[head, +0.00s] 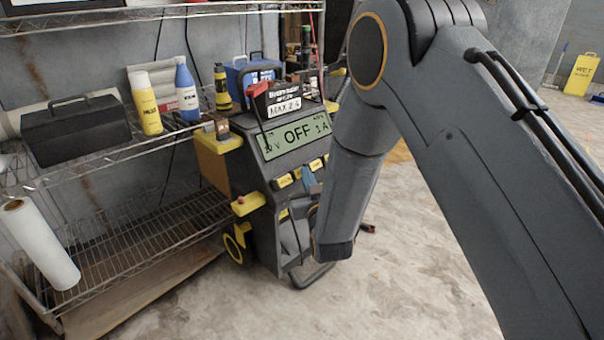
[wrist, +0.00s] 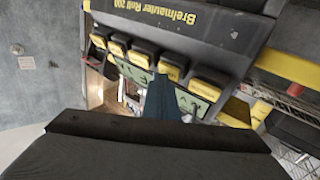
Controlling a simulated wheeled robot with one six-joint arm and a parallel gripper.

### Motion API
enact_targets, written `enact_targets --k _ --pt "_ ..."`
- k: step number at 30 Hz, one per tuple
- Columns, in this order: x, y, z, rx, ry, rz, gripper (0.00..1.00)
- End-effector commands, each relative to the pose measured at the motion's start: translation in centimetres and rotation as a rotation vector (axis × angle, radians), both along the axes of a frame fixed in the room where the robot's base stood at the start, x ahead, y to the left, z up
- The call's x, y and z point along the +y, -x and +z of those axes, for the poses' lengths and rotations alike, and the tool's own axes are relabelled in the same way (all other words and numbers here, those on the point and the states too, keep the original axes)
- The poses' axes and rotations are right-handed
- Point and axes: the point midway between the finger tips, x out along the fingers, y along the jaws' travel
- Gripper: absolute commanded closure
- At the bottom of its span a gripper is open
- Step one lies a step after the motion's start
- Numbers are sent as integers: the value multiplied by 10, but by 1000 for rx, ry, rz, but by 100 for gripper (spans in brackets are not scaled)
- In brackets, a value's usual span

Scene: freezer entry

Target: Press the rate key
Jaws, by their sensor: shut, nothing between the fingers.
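A wheeled charger unit (head: 285,150) in dark grey and yellow stands beside the shelf rack. Its display (head: 298,134) reads OFF, and a row of keys with yellow labels (head: 284,181) lies below it. In the wrist view the keys (wrist: 143,54) run in a slanting row, with the display (wrist: 190,101) partly hidden behind them and my gripper. The key labels are too small to read, so I cannot tell which is the rate key. My gripper (wrist: 164,98) is shut and empty, its blue-grey fingers over the key row. Whether it touches a key is unclear.
The wire shelf rack (head: 140,215) stands left of the charger, holding a black case (head: 75,130), a yellow bottle (head: 146,103) and a blue bottle (head: 187,92). A black battery-like box (head: 275,98) sits atop the charger. Concrete floor (head: 420,290) is clear in front.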

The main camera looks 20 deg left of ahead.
Motion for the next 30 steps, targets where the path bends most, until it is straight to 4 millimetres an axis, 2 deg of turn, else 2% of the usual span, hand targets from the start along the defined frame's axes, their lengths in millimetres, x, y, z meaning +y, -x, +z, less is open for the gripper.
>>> enact_targets --k 13,30 --pt "1 0 0 0 0 1 100" --pt "-13 6 9 0 0 1 100"
